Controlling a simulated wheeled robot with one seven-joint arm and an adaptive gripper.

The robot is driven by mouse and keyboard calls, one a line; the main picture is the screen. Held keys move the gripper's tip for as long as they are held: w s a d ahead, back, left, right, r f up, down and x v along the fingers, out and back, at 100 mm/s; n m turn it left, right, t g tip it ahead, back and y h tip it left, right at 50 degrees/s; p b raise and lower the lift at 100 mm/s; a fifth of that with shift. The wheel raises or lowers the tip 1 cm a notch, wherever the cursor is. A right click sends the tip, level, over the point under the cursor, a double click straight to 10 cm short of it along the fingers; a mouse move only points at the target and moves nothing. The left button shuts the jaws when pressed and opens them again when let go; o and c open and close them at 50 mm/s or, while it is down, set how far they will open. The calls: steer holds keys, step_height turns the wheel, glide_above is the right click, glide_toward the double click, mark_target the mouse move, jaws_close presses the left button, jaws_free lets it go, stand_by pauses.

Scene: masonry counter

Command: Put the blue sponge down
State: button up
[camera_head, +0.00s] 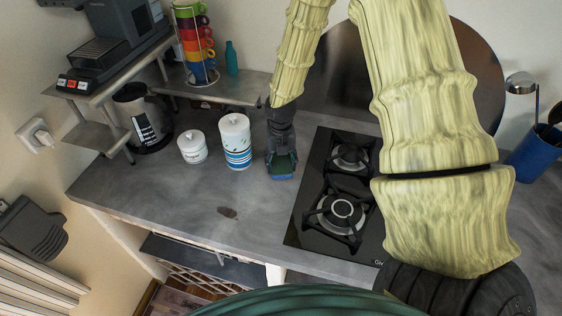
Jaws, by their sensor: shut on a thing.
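The blue sponge (281,177) shows as a small blue edge under my gripper (281,166), between the striped canister and the hob. My gripper points down and is shut on the sponge. Most of the sponge is hidden by the fingers. I cannot tell whether it touches the grey counter (180,200) or hangs just above it.
A striped canister (236,156) stands close to the left of my gripper, with a smaller white canister (193,148) beside it. The black gas hob (310,205) lies to the right. The counter in front is clear except for a dark patch (228,212).

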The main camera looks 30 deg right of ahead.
mark_target(280, 159)
steer(key=shift+f, duration=0.5)
steer(key=o, duration=1.2)
steer(key=shift+o, duration=0.2)
steer(key=shift+r+b, duration=0.1)
steer(key=shift+b, duration=0.2)
steer(key=shift+r+b, duration=0.7)
steer(key=shift+r, duration=0.8)
steer(key=shift+w+r+b, duration=0.25)
steer(key=shift+r+b, duration=0.2)
steer(key=shift+r, duration=0.25)
steer(key=r, duration=0.3)
steer(key=r+b, duration=0.1)
steer(key=r, duration=0.1)
steer(key=shift+w+r, duration=0.2)
steer(key=shift+r, duration=0.2)
steer(key=shift+d+r, duration=0.1)
steer(key=shift+r, duration=0.5)
